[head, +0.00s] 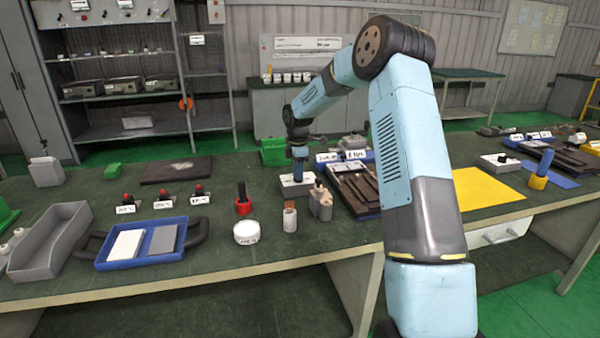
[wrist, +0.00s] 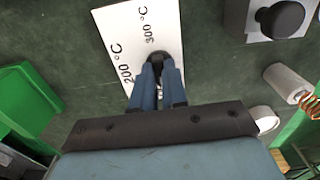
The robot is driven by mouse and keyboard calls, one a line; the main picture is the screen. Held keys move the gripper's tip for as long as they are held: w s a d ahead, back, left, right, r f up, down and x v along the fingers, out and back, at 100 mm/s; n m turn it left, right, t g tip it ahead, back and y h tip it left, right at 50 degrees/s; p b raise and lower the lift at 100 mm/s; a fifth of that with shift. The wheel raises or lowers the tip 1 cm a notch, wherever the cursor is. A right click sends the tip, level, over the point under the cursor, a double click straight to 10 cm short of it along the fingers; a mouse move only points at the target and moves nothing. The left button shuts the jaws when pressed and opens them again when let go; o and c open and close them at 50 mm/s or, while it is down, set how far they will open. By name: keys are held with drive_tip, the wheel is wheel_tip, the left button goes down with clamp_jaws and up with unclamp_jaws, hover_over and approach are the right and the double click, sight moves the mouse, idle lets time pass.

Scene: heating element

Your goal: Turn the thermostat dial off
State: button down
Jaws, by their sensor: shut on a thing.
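The thermostat is a white plate (wrist: 132,32) marked "200 °C" and "300 °C" in the wrist view. It also shows as a white block (head: 286,190) on the bench in the head view. Its dark dial (wrist: 160,57) sits between my fingertips and is partly hidden by them. My gripper (wrist: 160,72) points down at the plate and is shut on the dial; in the head view my gripper (head: 298,176) stands upright over the block. The dial's pointer and exact setting cannot be made out.
A grey block with a black knob (wrist: 280,18) stands close beside the thermostat. A white cylinder with a copper coil (wrist: 287,82) is near it. A green bin (wrist: 25,105) lies on the other side. A blue tray (head: 140,259) and labelled red-topped switches (head: 163,197) stand at left.

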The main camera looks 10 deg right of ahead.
drive_tip(key=shift+d, duration=0.15)
drive_tip(key=c, duration=1.2)
unclamp_jaws()
drive_tip(key=shift+o, duration=0.2)
wheel_tip(320, 180, up, 14)
drive_tip(key=shift+f, duration=0.2)
drive_tip(key=shift+w, duration=0.1)
